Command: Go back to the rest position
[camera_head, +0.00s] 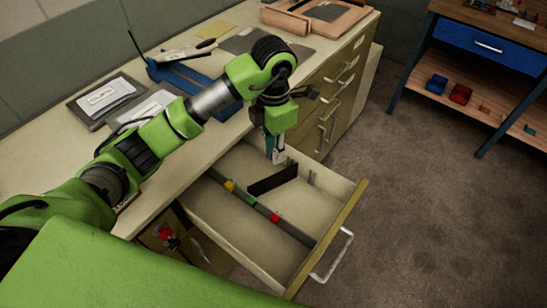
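My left arm comes in from the left and reaches over the counter. Its gripper (278,152) points down over the back edge of an open drawer (235,222). The fingers are small and seen from the side, so I cannot tell whether they are open or shut. A dark flat plate (272,180) lies or leans in the drawer, just below the gripper; whether the fingertips touch it is unclear. A divider with yellow, green and red pieces (251,201) runs along the drawer. My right gripper is not in view.
The drawer juts out from the counter (60,165), with its handle (334,256) at the front. A blue holder (190,77) and trays (105,97) stand on the counter. A workbench (490,45) with red and blue bins is at the right. The floor (430,215) between is clear.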

